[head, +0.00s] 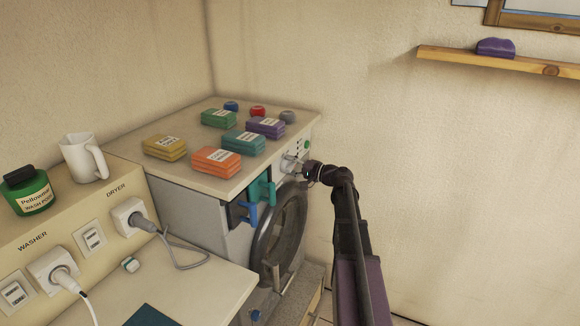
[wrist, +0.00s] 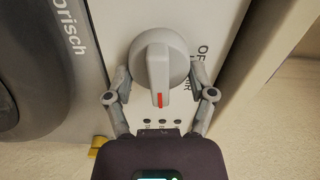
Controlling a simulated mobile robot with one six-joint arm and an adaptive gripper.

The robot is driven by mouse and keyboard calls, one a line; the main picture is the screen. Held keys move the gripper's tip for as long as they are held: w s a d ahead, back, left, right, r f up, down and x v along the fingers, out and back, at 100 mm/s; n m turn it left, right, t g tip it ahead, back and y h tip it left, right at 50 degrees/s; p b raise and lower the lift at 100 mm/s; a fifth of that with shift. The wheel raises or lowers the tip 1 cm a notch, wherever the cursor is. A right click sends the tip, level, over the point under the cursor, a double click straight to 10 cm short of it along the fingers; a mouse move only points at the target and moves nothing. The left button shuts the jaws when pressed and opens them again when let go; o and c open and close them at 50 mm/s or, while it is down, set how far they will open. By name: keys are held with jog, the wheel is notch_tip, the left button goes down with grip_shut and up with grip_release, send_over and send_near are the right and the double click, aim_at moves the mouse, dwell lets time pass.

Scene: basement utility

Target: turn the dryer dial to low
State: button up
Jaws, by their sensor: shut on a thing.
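The dryer (head: 190,207) stands under a worktop in the head view, with its round door (head: 280,235) facing right. Its grey dial (wrist: 160,62) fills the middle of the wrist view, on a white panel. The dial's red mark points down in that picture, towards my gripper. My gripper (wrist: 156,78) has one finger on each side of the dial and is shut on it. The panel lettering is partly hidden behind the dial and the right finger.
Several labelled coloured stacks, such as the orange one (head: 216,161), lie on the dryer top (head: 190,183). A white mug (head: 84,158) and green jar (head: 28,192) stand left. A wall shelf (head: 500,61) is upper right.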

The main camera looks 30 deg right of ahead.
jog(key=shift+m, duration=0.5)
jog(key=o, duration=1.1)
jog(key=shift+a, duration=0.1)
jog(key=shift+c, duration=0.2)
jog(key=v, duration=1.2)
